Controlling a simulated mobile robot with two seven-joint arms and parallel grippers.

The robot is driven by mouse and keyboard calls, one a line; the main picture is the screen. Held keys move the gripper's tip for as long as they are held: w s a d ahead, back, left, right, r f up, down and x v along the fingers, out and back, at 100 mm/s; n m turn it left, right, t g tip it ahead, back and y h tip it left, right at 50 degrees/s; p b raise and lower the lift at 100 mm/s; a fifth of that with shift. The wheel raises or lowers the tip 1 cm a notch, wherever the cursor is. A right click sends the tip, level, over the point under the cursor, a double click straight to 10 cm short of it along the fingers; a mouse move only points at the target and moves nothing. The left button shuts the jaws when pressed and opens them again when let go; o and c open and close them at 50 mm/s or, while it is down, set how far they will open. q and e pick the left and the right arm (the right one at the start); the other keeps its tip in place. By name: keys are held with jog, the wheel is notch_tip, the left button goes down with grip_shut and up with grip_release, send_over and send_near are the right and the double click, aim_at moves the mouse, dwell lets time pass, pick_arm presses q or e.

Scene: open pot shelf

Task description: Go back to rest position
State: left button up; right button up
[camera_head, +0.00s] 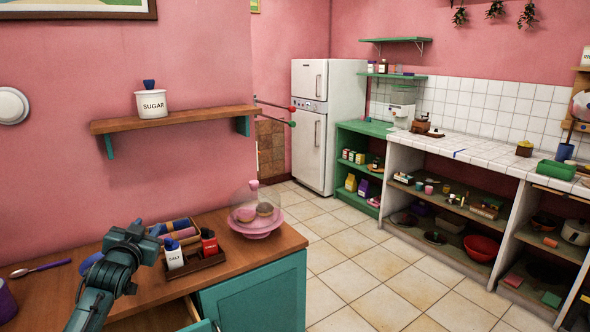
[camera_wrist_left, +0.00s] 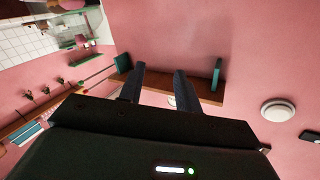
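My left arm comes in from the lower left in the head view, with the left gripper (camera_head: 130,242) raised over the wooden counter, next to the salt jar. Its fingertips are hard to make out there. In the left wrist view, which is turned over, the two dark fingers (camera_wrist_left: 160,82) stand apart with nothing held between them. The wall shelf (camera_wrist_left: 209,90) and pink wall lie beyond them. My right gripper is in neither view.
A salt jar (camera_head: 174,259) and a red jar (camera_head: 209,243) stand in a tray beside a pink stand with a glass dome (camera_head: 257,216). A sugar jar (camera_head: 151,104) sits on the wall shelf (camera_head: 178,119). A drawer (camera_head: 165,318) below the counter appears open. The tiled floor (camera_head: 375,268) is clear.

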pick_arm(q)
jog(key=s+d+f+m+g+h, duration=0.1)
jog(key=s+d+f+g+h, duration=0.1)
jog(key=s+d+f, duration=0.6)
jog(key=s+d+f+g+h, duration=0.1)
jog(key=s+d+f, duration=0.3)
jog(key=s+f, duration=0.65)
jog(key=s+d+f+g, duration=0.1)
jog(key=s+d+f, duration=0.1)
jog(key=s, duration=0.5)
jog(key=s+d+f+g+h, duration=0.1)
jog(key=s+d+f, duration=0.2)
jog(key=s, duration=0.4)
jog(key=s+d+f+g+h, duration=0.1)
jog(key=s+d+f, duration=0.2)
jog(key=s, duration=0.4)
jog(key=shift+d+n, duration=0.3)
jog(key=shift+d, duration=0.4)
